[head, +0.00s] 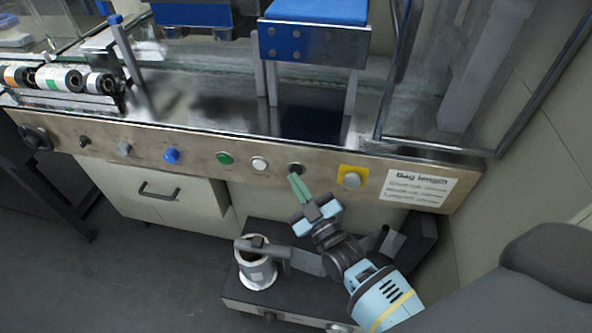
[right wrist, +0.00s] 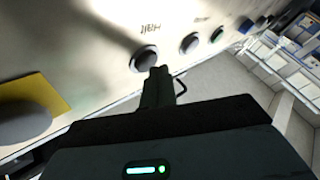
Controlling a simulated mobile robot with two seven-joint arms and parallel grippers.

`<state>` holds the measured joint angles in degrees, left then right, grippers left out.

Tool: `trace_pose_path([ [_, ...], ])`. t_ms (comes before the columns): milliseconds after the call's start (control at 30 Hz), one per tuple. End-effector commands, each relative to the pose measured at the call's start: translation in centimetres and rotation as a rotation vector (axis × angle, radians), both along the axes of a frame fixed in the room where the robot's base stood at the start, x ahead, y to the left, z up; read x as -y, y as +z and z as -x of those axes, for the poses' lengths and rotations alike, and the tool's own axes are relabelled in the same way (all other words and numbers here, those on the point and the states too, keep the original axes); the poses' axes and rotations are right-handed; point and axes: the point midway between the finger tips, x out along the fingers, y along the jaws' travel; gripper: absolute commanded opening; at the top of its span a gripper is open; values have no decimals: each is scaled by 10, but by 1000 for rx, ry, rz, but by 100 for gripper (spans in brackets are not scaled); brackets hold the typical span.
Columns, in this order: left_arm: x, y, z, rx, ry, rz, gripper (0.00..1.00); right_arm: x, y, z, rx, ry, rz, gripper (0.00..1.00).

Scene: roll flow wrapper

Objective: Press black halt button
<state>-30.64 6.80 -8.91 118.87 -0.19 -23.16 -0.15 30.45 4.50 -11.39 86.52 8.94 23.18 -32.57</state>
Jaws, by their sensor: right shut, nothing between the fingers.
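The black halt button (head: 295,167) sits on the metal front panel, between a white button and a button on a yellow plate. In the right wrist view the dark round button (right wrist: 144,58) is below the printed word "Halt". My right gripper (head: 294,179) is shut and empty, its green fingertips just below the button in the head view. In the right wrist view the fingertips (right wrist: 159,72) overlap the button's lower right edge. I cannot tell whether they touch it. My left gripper is not in view.
On the same panel are a white button (head: 260,163), a green button (head: 224,158), a blue knob (head: 171,155) and a grey button on a yellow plate (head: 351,180).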

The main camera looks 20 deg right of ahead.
Motion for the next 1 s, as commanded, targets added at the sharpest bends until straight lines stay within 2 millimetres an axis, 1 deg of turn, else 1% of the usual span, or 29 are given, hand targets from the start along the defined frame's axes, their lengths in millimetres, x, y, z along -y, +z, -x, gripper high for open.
trace_pose_path([
  [1000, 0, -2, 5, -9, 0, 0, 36, 5, 0, -7, 0, 0, 1, 0],
])
